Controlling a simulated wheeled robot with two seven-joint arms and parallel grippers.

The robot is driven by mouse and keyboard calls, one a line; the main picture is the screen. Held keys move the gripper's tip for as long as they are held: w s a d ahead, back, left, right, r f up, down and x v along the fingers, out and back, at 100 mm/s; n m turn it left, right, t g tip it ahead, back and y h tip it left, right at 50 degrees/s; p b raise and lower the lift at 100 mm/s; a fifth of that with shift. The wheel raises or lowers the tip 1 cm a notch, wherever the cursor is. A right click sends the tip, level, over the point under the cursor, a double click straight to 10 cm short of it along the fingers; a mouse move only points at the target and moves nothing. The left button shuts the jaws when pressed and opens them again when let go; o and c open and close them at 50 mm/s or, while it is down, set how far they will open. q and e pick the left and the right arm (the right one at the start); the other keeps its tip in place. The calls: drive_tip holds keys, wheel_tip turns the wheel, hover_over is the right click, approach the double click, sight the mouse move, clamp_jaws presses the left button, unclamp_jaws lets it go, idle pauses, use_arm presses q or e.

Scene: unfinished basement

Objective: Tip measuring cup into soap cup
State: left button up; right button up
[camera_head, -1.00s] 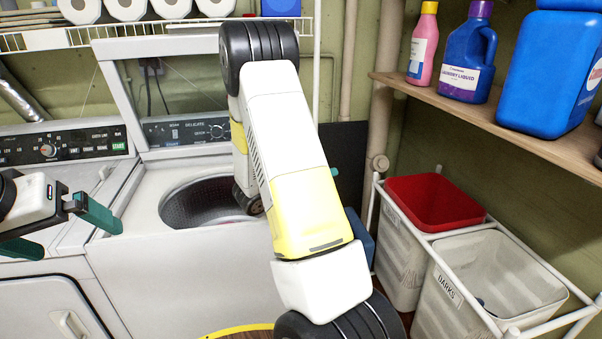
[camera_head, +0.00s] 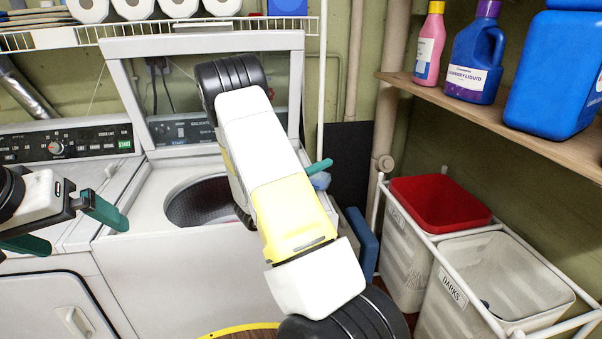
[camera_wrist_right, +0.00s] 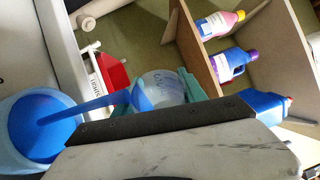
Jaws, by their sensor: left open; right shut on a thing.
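The measuring cup (camera_wrist_right: 160,88) is a small clear cup with blue in it, in the right wrist view. My right gripper (camera_wrist_right: 150,106) is shut on it with teal fingers. A blue strand runs from the cup to the round, light blue soap cup (camera_wrist_right: 14,112), which has deeper blue inside; I cannot tell whether the strand is poured liquid or a handle. In the head view my right arm hides most of this; a teal fingertip (camera_head: 319,166) and a light blue piece (camera_head: 320,181) show beside it. My left gripper (camera_head: 65,228) is open and empty at the left.
The open washer (camera_head: 265,285) stands behind my right arm, a second machine (camera_head: 40,258) to its left. White hampers (camera_head: 455,335) and a red-lined one (camera_head: 440,203) stand right, below a shelf (camera_head: 480,108) with bottles. A blue object (camera_head: 361,243) is beside the washer.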

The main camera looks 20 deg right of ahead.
drive_tip(key=n, duration=0.2)
drive_tip(key=n+t, duration=0.1)
drive_tip(key=n, duration=0.1)
drive_tip(key=w+a+r+n+t+h, duration=0.1)
drive_tip(key=n, duration=0.1)
drive_tip(key=shift+w+r, duration=0.1)
idle(1.6)
